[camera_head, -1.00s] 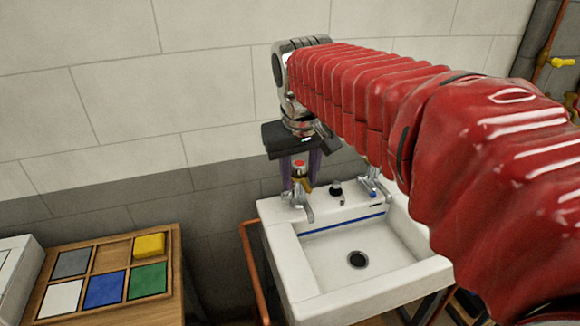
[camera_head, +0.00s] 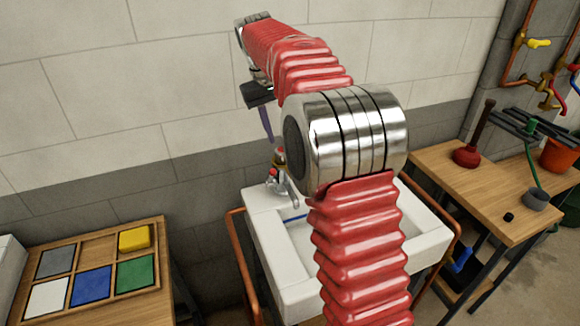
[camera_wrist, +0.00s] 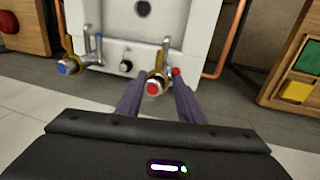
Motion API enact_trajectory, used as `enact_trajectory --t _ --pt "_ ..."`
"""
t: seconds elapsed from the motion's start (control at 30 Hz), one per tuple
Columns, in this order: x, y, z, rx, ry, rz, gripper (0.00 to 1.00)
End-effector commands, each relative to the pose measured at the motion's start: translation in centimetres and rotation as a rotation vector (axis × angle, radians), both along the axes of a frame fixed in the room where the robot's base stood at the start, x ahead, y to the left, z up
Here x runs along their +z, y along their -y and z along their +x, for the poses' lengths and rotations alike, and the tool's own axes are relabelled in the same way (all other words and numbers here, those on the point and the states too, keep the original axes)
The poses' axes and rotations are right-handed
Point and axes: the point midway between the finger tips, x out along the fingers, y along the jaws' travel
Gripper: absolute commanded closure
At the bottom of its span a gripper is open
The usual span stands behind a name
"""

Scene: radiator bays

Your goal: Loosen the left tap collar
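The left tap (camera_head: 277,183) is chrome with a brass-coloured collar (camera_head: 279,160), at the back left of the white sink. In the wrist view the same tap (camera_wrist: 166,58) shows its round red-centred top (camera_wrist: 154,88) and brass collar. My gripper (camera_wrist: 156,84) is open, its two purple fingers apart and empty. In the wrist view the red-centred top appears between the fingertips. In the head view my gripper (camera_head: 266,122) is above and slightly left of the tap, with a gap. My arm hides part of the sink and the other tap there.
The blue-marked tap (camera_wrist: 72,64) and a black knob (camera_wrist: 126,65) share the sink (camera_head: 277,270). A sorting tray (camera_head: 60,302) is at left with a yellow block (camera_head: 134,238). A bench (camera_head: 500,205) at right holds a plunger (camera_head: 470,155). Copper pipe flanks the sink.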

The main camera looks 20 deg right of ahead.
Motion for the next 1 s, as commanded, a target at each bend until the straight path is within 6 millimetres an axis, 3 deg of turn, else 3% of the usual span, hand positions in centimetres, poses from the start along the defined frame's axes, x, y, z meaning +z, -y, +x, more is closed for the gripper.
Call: enact_trajectory --t 0.57,1.0 --pt "-0.9 0.3 0.3 -0.002 -0.007 -0.002 0.66" --pt "-6.7 1.5 0.2 -0.002 -0.009 -0.001 0.66"
